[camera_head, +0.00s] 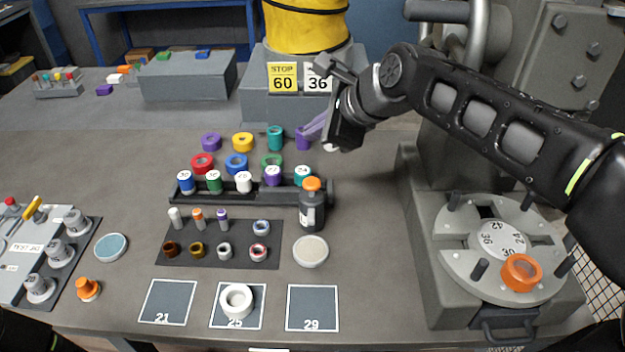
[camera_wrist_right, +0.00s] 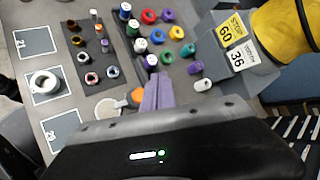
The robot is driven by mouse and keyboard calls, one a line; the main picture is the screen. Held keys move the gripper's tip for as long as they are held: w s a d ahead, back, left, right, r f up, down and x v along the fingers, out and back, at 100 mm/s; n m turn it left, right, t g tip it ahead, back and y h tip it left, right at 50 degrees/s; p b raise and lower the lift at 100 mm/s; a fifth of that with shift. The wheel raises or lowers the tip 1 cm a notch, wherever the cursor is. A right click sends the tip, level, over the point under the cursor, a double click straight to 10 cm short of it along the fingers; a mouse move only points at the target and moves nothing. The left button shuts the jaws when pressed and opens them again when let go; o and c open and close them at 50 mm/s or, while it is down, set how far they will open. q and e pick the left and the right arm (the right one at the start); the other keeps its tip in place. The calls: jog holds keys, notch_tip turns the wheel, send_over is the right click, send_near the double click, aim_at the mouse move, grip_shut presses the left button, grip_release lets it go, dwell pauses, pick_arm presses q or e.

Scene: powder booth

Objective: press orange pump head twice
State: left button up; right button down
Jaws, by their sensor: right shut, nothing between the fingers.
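The orange pump head (camera_head: 312,184) tops a dark upright bottle (camera_head: 312,213) with a pale label, at the right end of the black rack. In the right wrist view the orange pump head (camera_wrist_right: 137,96) shows just left of the fingers, which hide part of it. My right gripper (camera_head: 308,131) is shut and empty, its pale purple fingers beyond the bottle in the head view and apart from the pump head. The fingers also show in the right wrist view (camera_wrist_right: 157,92). My left gripper is out of view.
A black rack (camera_head: 250,196) of capped vials stands left of the bottle, with coloured rings behind. A pale round disc (camera_head: 310,251) lies in front. A grey rotary fixture (camera_head: 500,245) stands at right. A yellow drum (camera_head: 305,25) stands behind. Numbered squares lie along the front.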

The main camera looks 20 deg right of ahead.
jog(key=b, duration=0.6)
send_over(311, 180)
jog(key=s, duration=0.1)
jog(key=f, duration=0.7)
jog(key=shift+s+d, duration=0.15)
jog(key=shift+s, duration=0.05)
jog(key=shift+f+b, duration=0.5)
jog(key=shift+f, duration=0.3)
jog(key=shift+f, duration=0.1)
dwell(0.3)
jog(key=shift+f, duration=0.3)
jog(key=shift+f+b, duration=1.05)
jog(key=shift+f, duration=0.05)
dwell(0.9)
dwell(0.4)
jog(key=shift+r+p, duration=1.3)
jog(key=shift+r, duration=0.2)
notch_tip(311, 180, up, 5)
jog(key=p, duration=0.4)
